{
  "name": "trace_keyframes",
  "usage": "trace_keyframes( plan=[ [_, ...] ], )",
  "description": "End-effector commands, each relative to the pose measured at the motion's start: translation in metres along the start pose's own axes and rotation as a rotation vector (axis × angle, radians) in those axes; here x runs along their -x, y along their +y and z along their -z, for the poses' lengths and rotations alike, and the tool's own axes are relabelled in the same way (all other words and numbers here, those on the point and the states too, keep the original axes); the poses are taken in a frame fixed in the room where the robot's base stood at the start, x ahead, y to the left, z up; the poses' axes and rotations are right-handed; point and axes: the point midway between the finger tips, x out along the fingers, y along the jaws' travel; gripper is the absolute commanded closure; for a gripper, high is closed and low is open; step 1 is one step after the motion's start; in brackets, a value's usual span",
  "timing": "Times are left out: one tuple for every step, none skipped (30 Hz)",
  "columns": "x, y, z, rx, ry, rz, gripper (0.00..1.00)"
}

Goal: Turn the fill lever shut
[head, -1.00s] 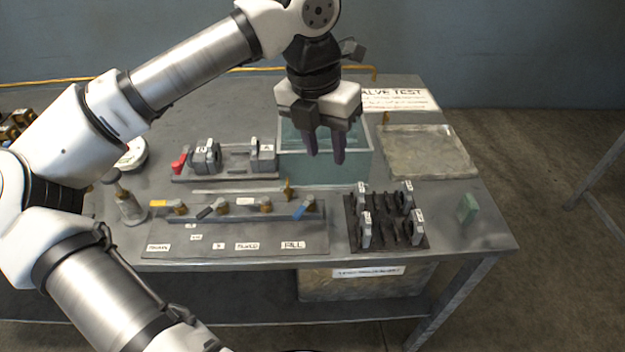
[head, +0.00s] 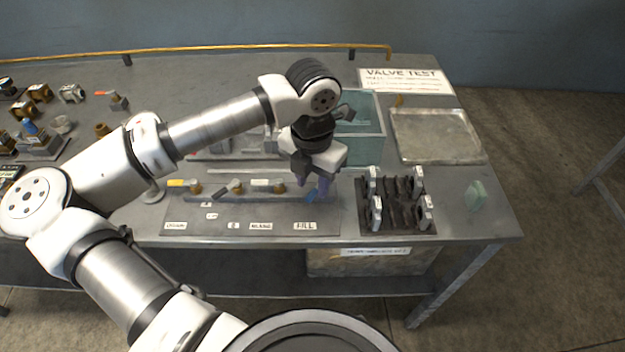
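The fill lever is a blue handle (head: 311,196) at the right end of the valve row, above the label FILL (head: 305,226). It slants down to the left. My gripper (head: 313,190) points down right over this lever. Its purple-grey fingertips are beside or around the blue handle; I cannot tell which. The lever's valve body is hidden behind the fingers. How far apart the fingers are is hard to see at this size.
Other levers, one with a yellow handle (head: 175,183), stand left along the manifold plate (head: 230,229). A black rack (head: 397,228) with grey clamps stands close on the right. A water tank (head: 366,140) is behind my gripper. An empty tray (head: 436,136) lies at the back right.

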Motion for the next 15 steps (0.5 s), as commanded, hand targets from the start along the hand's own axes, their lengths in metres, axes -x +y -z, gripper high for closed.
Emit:
trace_keyframes(
  plan=[
    [-0.004,0.000,0.000,0.000,0.000,0.002,0.66],
    [-0.007,0.000,0.000,0.000,0.000,0.002,0.66],
    [-0.011,-0.001,0.000,0.000,0.000,0.002,0.66],
    [-0.013,-0.001,0.000,0.000,-0.001,0.001,0.66],
    [-0.014,0.000,0.000,-0.001,-0.002,0.001,0.66],
    [-0.016,0.000,0.000,-0.001,-0.002,0.000,0.66],
    [-0.016,-0.001,0.000,-0.001,-0.001,0.000,0.66],
    [-0.017,-0.001,0.000,-0.001,-0.001,0.000,0.66],
    [-0.017,-0.001,0.000,-0.001,-0.001,0.000,0.66],
    [-0.018,0.000,0.000,-0.001,-0.001,0.000,0.66],
    [-0.018,0.000,0.000,-0.001,-0.001,0.000,0.66],
    [-0.018,0.000,0.000,-0.001,-0.001,0.000,0.66],
    [-0.018,0.000,0.000,-0.001,-0.001,0.000,0.66],
    [-0.018,0.000,0.000,-0.001,-0.001,0.000,0.66],
    [-0.017,0.000,0.000,-0.001,-0.001,0.000,0.68]
  ],
)
